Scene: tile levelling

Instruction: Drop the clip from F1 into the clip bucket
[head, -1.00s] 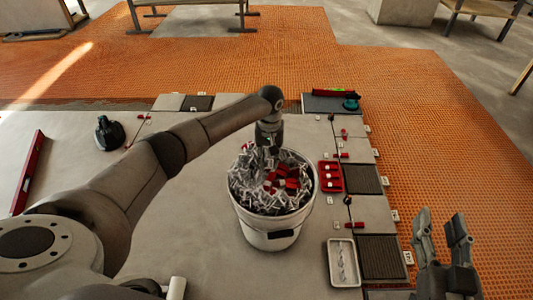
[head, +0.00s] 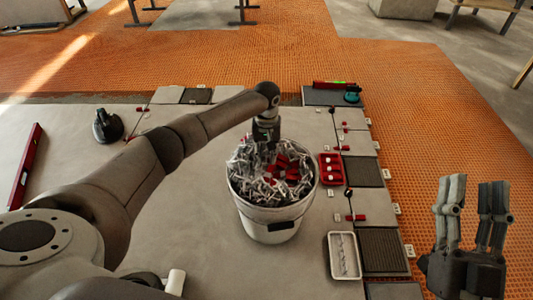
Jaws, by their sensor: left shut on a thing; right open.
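The clip bucket (head: 268,228) is a white pail with a dark grip, standing on the grey slab in the middle of the head view. It is heaped with white clips and red pieces. My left gripper (head: 265,148) points down over the bucket's far part, its fingertips close to the heap. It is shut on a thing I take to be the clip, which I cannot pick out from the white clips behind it. My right gripper (head: 479,190) is open and empty, fingers up, at the right over the orange matting.
A red tray (head: 331,172) with white pieces stands right of the bucket. A pale tray (head: 343,256) lies nearer. Tiles with small clips and red wedges line the slab's right edge. A black suction cup (head: 107,126) and a red level (head: 25,168) lie left.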

